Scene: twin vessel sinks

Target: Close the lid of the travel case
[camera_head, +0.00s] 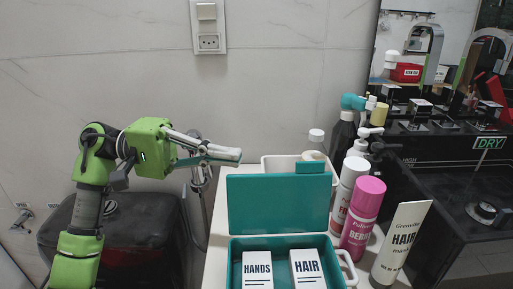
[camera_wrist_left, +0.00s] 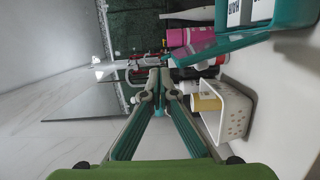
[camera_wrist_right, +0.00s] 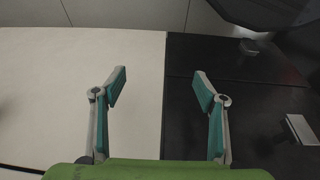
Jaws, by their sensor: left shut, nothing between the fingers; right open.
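The teal travel case (camera_head: 336,268) sits on the white counter in the head view, with white boxes marked HANDS (camera_head: 257,272) and HAIR (camera_head: 308,268) inside. Its lid (camera_head: 278,204) stands raised at the back of the case. In the left wrist view the lid (camera_wrist_left: 205,50) shows beyond the fingers, at the upper right. My left gripper (camera_head: 240,156) is shut and empty, above and behind the lid's upper left corner, apart from it. My right gripper (camera_wrist_right: 160,82) is open and empty; it is outside the head view.
A white basket (camera_wrist_left: 236,108) stands behind the lid. A pink can (camera_head: 362,216), a white bottle (camera_head: 347,190) and a HAIR tube (camera_head: 401,243) stand right of the case.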

